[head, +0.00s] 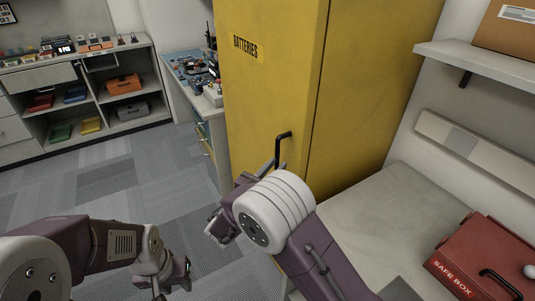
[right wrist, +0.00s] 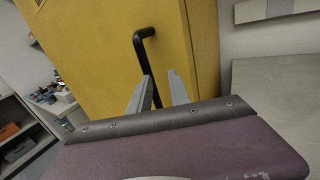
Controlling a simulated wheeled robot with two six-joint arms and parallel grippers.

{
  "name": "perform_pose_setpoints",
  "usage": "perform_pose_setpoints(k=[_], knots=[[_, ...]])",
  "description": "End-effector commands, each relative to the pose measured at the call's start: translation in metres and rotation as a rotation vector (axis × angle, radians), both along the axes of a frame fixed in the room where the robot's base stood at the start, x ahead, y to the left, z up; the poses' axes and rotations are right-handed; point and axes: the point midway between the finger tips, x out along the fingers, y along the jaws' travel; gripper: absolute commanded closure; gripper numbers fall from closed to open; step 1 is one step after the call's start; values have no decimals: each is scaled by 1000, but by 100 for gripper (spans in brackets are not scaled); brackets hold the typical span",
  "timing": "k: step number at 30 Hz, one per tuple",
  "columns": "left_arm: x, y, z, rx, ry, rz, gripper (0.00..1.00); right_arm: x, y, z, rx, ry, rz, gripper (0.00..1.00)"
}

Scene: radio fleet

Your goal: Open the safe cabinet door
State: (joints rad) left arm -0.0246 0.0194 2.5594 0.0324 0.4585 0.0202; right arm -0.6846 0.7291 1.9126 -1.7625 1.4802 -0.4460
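The safe cabinet is a tall yellow cabinet (head: 275,80) with a "BATTERIES" label; its door looks closed. Its black bar handle (head: 281,148) stands upright at the door's edge and also shows in the right wrist view (right wrist: 142,45). My right gripper (right wrist: 159,86) is open in the right wrist view, its two grey fingers apart with the lower part of the handle between them. I cannot tell whether they touch it. In the head view my right wrist hides most of that gripper. My left gripper (head: 174,279) is low at the left, open and empty, away from the cabinet.
A grey counter (head: 375,215) with a red safe box (head: 485,262) is at the right, under a wall shelf (head: 480,60). A workbench (head: 196,85) with radios stands left of the cabinet. Shelving (head: 62,110) is at the far left; the carpet (head: 120,185) between is clear.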

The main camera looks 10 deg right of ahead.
Motion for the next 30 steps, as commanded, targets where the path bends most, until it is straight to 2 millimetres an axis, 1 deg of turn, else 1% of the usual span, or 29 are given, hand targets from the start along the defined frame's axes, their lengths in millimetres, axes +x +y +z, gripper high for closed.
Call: perform_pose_setpoints(k=[1,3,6,9,11,14,21,24,27,30], knots=[[0,0,-7,0,1,0,64,-3,12,-15,-12,15,26,77],[-1,0,-10,0,1,0,64,-6,25,-26,-22,28,54,77],[-1,0,-13,0,1,0,64,-9,37,-31,-27,34,80,77],[-1,0,-12,0,1,0,64,-10,39,-30,-26,34,85,77],[-1,0,-11,0,1,0,64,-8,37,-30,-25,33,83,77],[0,0,-11,0,0,0,64,3,29,-30,-25,33,79,77],[0,0,-9,0,0,0,64,45,0,-30,-25,33,78,77],[0,0,-8,0,0,0,64,57,-8,-30,-24,33,79,77],[0,0,-8,0,0,0,64,64,-12,-30,-24,33,81,77],[0,0,-8,0,0,0,64,66,-13,-30,-25,34,82,77]])
